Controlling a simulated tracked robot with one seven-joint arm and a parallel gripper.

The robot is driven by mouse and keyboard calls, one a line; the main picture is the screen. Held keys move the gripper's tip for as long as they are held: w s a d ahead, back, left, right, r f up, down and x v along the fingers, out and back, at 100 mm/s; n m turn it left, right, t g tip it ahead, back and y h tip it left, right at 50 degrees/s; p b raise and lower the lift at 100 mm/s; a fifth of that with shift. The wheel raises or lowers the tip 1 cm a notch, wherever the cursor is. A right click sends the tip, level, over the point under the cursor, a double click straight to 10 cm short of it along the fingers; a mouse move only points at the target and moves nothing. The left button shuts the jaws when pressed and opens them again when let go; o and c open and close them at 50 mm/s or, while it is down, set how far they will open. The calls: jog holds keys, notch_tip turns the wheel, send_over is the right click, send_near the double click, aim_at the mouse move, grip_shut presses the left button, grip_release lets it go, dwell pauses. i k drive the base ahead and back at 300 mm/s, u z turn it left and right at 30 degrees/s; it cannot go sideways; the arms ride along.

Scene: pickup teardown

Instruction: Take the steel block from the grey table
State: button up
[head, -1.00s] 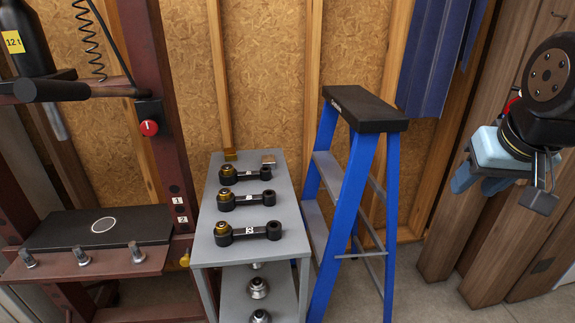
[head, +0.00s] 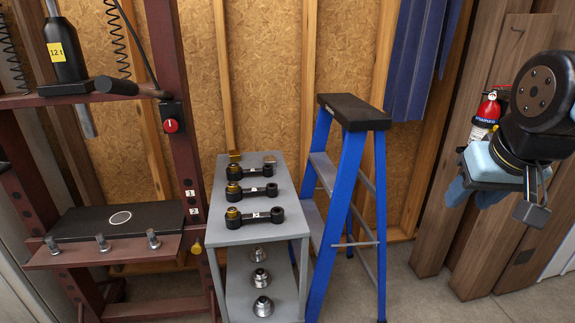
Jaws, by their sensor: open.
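The grey table (head: 238,237) stands in the middle of the head view, a narrow two-level stand. A small flat block (head: 269,158) lies at the back right of its top and looks like the steel block. A brass-coloured block (head: 234,156) lies at the back left. Three black link arms with brass-coloured ends lie across the top in front of them, the nearest being one link arm (head: 255,217). My gripper (head: 475,193) is at the right of the view with blue fingers, open and empty, well apart from the table.
A blue stepladder (head: 345,200) stands close to the table's right side. A dark red press frame (head: 180,120) with a black plate (head: 120,222) stands at the left. Several metal parts, including one silver part (head: 263,305), sit on the lower shelf. A red fire extinguisher (head: 488,110) is behind my arm.

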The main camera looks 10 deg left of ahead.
aim_at(268, 159)
jog(key=u, duration=0.15)
jog(key=i, duration=0.9)
jog(key=z, duration=0.05)
